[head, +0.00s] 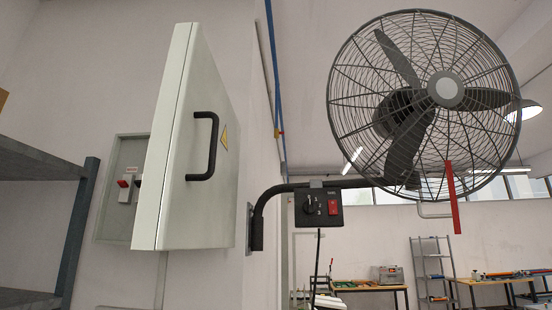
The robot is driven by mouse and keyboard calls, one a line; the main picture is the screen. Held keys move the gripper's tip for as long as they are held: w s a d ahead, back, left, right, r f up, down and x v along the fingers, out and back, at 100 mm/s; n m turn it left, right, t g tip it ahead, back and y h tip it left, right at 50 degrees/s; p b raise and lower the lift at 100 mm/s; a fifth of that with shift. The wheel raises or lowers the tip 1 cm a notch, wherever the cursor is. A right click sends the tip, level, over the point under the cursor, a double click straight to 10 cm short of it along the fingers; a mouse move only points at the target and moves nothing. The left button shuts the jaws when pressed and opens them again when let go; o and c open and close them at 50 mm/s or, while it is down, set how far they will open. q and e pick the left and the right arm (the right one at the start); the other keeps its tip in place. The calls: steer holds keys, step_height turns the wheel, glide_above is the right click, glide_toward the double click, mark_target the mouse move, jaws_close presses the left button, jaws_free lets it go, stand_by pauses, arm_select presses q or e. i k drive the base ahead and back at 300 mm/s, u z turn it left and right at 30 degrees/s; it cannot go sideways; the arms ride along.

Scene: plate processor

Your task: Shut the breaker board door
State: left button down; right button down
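The breaker board door (187,155) is a light grey panel that stands swung open, nearly edge-on, in the left half of the head view. It carries a black handle (213,147) and a yellow triangle sign on its outer face. Behind it on the wall is the breaker board (123,188), a grey panel with red and black switches, partly hidden by the door. Neither of my grippers shows in this view.
A large caged fan (445,92) on a dark bracket arm juts out at the right, with a switch box (319,207) below it. A metal shelf (40,158) stands at the far left. Workbenches and a shelf rack (432,272) are in the right background.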

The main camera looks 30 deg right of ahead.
mark_target(187, 201)
steer(key=z, duration=0.05)
steer(key=i, duration=0.35)
steer(key=z, duration=2.25)
steer(key=k, duration=0.6)
steer(key=u, duration=1.5)
